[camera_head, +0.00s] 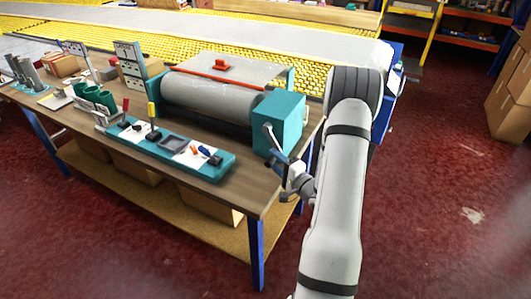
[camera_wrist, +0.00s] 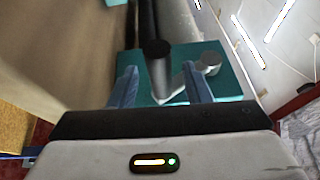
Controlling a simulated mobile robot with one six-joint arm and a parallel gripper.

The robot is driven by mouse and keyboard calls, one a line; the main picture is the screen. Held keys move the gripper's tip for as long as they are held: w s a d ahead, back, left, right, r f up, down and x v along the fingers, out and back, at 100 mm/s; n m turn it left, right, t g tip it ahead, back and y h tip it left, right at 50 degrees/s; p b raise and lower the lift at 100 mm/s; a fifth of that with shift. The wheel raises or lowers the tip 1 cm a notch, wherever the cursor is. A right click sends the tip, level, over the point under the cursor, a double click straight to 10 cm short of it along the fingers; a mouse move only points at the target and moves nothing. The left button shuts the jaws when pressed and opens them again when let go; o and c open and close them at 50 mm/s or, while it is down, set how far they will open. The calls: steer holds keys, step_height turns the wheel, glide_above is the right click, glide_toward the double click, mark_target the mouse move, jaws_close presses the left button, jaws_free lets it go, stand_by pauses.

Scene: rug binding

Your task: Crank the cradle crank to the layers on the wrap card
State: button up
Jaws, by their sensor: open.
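The cradle crank sticks out from the right end face of a teal box (camera_head: 280,122) beside the roll cradle, where a large grey roll (camera_head: 210,96) lies. In the wrist view the crank's grey arm (camera_wrist: 190,80) runs from its hub (camera_wrist: 208,62) to a dark-ended handle (camera_wrist: 157,48). My gripper (camera_head: 275,160) is at the crank; in the wrist view its two blue fingers (camera_wrist: 160,82) stand apart, one on each side of the handle. I cannot tell whether either touches it. A white card board (camera_head: 128,52) stands behind the roll's left end; its marks are too small to read.
A teal tool tray (camera_head: 225,170) with small tools lies along the bench's front edge.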

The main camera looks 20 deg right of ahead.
steer(key=shift+x, duration=1.9)
steer(key=shift+a, duration=0.1)
steer(key=shift+s, duration=0.1)
jaws_close()
